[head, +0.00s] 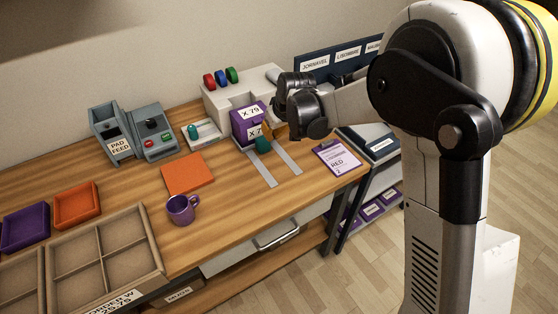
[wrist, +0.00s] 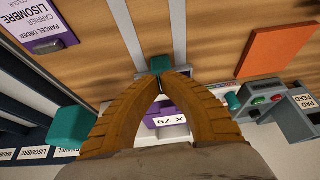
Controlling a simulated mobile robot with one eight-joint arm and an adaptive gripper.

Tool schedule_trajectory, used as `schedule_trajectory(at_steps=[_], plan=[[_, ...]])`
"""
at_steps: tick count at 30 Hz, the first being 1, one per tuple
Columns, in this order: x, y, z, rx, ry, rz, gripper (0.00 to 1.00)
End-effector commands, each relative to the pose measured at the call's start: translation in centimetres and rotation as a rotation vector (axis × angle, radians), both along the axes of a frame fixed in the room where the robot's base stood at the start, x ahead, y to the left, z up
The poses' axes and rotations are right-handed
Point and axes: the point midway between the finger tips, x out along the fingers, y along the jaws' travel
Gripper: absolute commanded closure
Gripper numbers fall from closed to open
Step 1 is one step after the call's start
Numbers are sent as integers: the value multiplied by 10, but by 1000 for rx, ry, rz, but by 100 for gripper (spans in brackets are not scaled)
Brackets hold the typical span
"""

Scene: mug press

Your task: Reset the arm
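My arm reaches over the right part of the wooden table from the right side of the head view. My gripper (head: 268,132) hangs in front of a purple block labelled X 79 (head: 240,124) and hides part of it. In the wrist view, the two orange-brown fingers of my gripper (wrist: 162,77) meet at their tips, with nothing visible held between them. A teal block (head: 262,145) between two grey strips is just beyond the fingertips; it also shows in the wrist view (wrist: 160,64).
A purple mug (head: 182,210) stands near the front edge beside an orange pad (head: 188,173). A pad feed machine (head: 110,132), divided tray (head: 103,250) and white press-like unit (head: 222,103) stand around. A purple-marked order card (head: 337,157) lies at right.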

Motion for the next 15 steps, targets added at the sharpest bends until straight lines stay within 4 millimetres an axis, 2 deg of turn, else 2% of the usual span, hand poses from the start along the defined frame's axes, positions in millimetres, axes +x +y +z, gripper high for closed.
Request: schedule_trajectory(at_steps=[8,11,15], plan=[[-1,-2,3,1,-1,-4,100],[-8,-15,20,1,-8,-28,100],[-36,-53,65,7,-24,-103,100]])
